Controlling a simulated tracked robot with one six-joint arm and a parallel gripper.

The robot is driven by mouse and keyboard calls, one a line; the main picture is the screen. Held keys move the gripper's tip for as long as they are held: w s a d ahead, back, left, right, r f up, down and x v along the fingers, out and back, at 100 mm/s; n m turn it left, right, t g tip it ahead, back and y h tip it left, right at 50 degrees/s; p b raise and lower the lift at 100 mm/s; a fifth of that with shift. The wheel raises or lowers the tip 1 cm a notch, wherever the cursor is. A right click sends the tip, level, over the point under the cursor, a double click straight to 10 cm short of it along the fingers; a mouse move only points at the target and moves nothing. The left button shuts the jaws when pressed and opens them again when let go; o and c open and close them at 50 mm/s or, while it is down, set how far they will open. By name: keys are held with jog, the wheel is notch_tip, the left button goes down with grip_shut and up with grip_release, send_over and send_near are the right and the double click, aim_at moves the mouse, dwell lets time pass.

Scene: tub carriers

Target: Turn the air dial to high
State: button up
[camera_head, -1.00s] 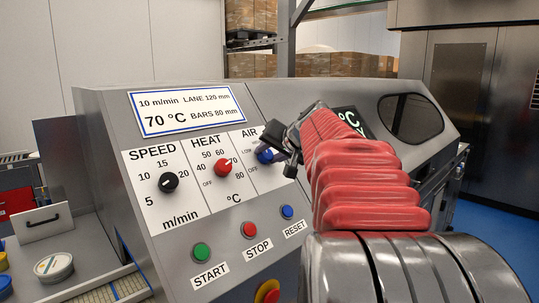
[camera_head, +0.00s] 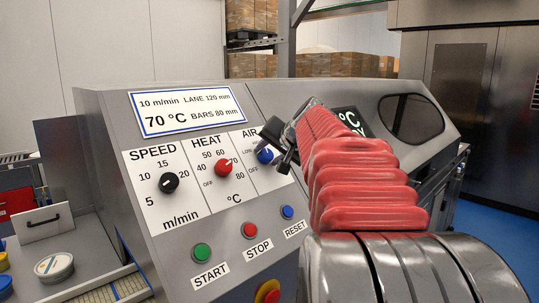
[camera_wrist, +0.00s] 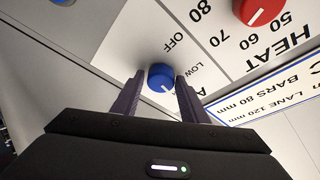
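The air dial is a blue knob (camera_head: 265,156) under the AIR label on the sloping panel. In the wrist view the blue knob (camera_wrist: 160,77) sits between my two dark fingertips. Its white mark points to the lower right there, past the LOW label, towards the side of the AIR lettering. My gripper (camera_head: 277,150) is open, with a finger on either side of the knob. A gap shows at the left finger; I cannot tell whether the right finger touches. OFF and LOW are readable; the HIGH label is hidden by my gripper.
The red heat dial (camera_head: 223,168) and black speed dial (camera_head: 168,183) are left of the air dial. Green START (camera_head: 202,252), red STOP (camera_head: 249,230) and blue RESET (camera_head: 287,212) buttons lie below. A display plate (camera_head: 187,110) is above.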

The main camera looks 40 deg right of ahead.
jog(key=shift+o, duration=1)
jog(key=v, duration=1.3)
jog(key=shift+s, duration=0.35)
jog(key=shift+r, duration=0.1)
